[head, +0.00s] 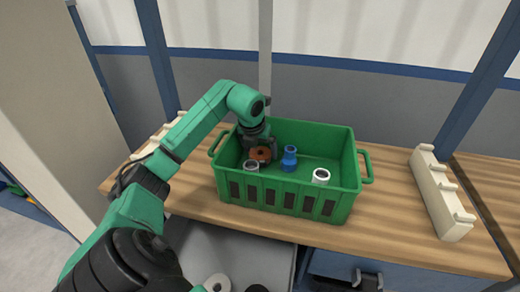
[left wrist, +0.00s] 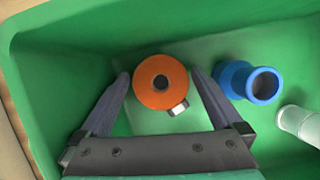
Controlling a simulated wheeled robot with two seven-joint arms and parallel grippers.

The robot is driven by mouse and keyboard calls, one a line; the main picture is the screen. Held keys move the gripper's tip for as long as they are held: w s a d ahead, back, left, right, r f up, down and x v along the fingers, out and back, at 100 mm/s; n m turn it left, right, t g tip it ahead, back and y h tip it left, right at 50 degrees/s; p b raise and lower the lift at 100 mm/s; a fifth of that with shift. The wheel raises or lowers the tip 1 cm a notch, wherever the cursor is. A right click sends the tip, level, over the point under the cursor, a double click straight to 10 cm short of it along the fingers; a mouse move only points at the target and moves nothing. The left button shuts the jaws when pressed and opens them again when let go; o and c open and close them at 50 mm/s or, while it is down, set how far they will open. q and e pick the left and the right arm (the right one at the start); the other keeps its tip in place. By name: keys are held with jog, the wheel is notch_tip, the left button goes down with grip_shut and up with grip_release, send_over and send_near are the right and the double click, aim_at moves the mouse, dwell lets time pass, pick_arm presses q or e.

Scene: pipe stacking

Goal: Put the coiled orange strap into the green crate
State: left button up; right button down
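The coiled orange strap (head: 262,154) is inside the green crate (head: 262,199), towards its left end. In the left wrist view the strap (left wrist: 148,92) shows as an orange ring with a dark centre and a metal buckle at its lower right. My left gripper (left wrist: 160,74) reaches down into the crate. In the head view my left gripper (head: 262,149) partly hides the strap. My right gripper cannot be made out.
A blue pipe piece (head: 289,158) stands in the middle of the crate. A cream rack (head: 441,195) stands at the table's right. The wooden table (head: 395,225) is clear between crate and rack.

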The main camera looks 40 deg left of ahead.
pick_arm(q)
jog(key=shift+r, duration=0.1)
jog(key=v, duration=1.2)
jog(key=shift+p, duration=0.4)
